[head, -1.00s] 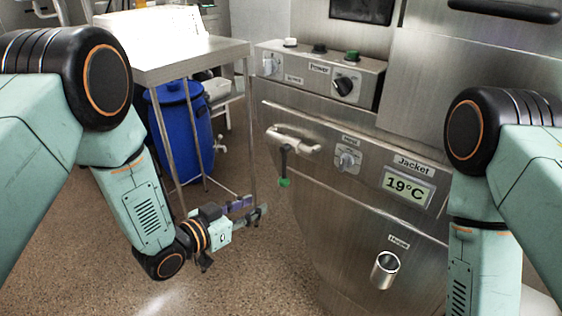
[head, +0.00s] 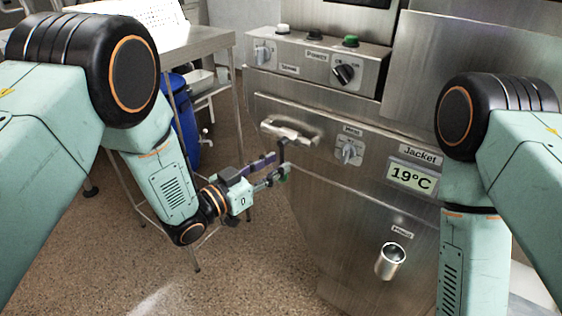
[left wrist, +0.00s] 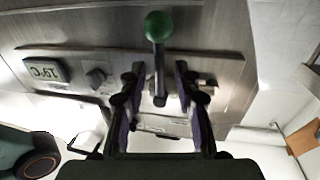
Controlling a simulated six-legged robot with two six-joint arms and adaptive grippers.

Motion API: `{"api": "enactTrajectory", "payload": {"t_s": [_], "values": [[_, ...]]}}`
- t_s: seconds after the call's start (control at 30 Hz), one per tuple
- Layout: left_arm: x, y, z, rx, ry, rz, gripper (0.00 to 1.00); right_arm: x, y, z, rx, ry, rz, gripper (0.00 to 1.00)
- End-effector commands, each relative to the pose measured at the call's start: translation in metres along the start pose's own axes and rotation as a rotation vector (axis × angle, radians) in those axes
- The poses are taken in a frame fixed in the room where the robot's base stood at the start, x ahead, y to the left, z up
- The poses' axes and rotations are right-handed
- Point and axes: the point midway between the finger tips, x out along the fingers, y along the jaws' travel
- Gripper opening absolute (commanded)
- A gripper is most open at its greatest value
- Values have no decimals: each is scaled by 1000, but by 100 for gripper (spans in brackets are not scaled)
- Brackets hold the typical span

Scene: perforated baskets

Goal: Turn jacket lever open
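The lever (head: 284,150) is a dark rod with a green knob, hanging down from a silver valve body (head: 290,133) on the steel machine's front. My left gripper (head: 275,167) is at the lever's lower end in the head view and partly hides the knob. In the left wrist view, the gripper (left wrist: 159,72) is open, with one finger on each side of the lever rod (left wrist: 159,88). The green knob (left wrist: 158,26) lies beyond the fingertips there. I see no clear contact between fingers and rod. My right gripper is outside the views; only its arm shows.
The Jacket display (head: 411,176) reads 19°C, with a small rotary knob (head: 348,154) left of it. A round metal spout (head: 391,262) sticks out below. A steel table (head: 195,42) and blue barrel (head: 187,125) stand behind my left arm.

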Motion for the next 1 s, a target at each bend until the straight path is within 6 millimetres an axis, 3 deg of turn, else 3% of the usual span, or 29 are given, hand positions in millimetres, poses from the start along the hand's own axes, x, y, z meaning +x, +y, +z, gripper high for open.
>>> {"api": "enactTrajectory", "payload": {"t_s": [0.2, 0.57, 0.93, 1.0], "values": [[25, 0, 0, 1, 1, 2, 32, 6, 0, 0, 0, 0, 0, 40], [30, -3, 0, -1, 0, 1, 32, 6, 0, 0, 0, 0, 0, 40], [30, -3, 0, -1, -1, 2, 1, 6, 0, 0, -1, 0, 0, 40], [30, -3, 0, -1, -1, 1, 0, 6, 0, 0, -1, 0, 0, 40]]}}
